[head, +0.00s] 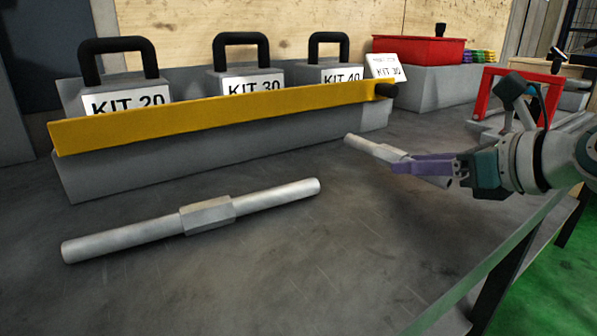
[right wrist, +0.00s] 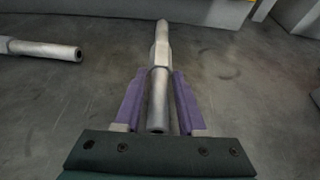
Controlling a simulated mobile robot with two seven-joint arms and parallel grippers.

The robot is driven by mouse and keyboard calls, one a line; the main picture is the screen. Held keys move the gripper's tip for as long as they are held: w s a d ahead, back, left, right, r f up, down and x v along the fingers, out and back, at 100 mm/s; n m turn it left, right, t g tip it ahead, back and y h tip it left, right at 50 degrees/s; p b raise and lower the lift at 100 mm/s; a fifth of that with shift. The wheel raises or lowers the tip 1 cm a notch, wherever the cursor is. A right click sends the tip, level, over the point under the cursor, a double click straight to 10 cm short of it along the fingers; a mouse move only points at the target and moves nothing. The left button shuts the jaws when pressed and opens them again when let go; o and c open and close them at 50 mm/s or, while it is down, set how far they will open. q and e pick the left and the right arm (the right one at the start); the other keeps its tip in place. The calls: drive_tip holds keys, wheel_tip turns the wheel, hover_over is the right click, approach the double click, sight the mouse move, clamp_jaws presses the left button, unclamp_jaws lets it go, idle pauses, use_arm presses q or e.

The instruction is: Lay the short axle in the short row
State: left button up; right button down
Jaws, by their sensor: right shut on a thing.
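My right gripper (head: 402,163) has purple fingers and is shut on the short axle (head: 364,146), a grey metal bar with a thicker middle block. In the right wrist view the axle (right wrist: 160,45) runs lengthwise between the fingers (right wrist: 159,75), pointing away from the wrist. I cannot tell whether the axle touches the table or is just above it. A longer axle (head: 270,199) of the same look lies on the table at left; its end (right wrist: 55,50) shows in the right wrist view. My left gripper is not in view. No row is clearly recognisable.
A grey holder with a yellow front bar (head: 220,116) stands at the back with handled blocks labelled KIT 20 (head: 120,97), KIT 30 (head: 255,82) and KIT 40 (head: 341,74). A red bin (head: 418,50) and red frame (head: 488,92) stand at right. The table's front middle (head: 330,270) is clear.

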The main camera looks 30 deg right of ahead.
drive_tip(key=shift+f, duration=0.75)
drive_tip(key=shift+f, duration=0.15)
drive_tip(key=c, duration=0.9)
unclamp_jaws()
drive_tip(key=shift+f, duration=0.1)
drive_tip(key=o, duration=0.4)
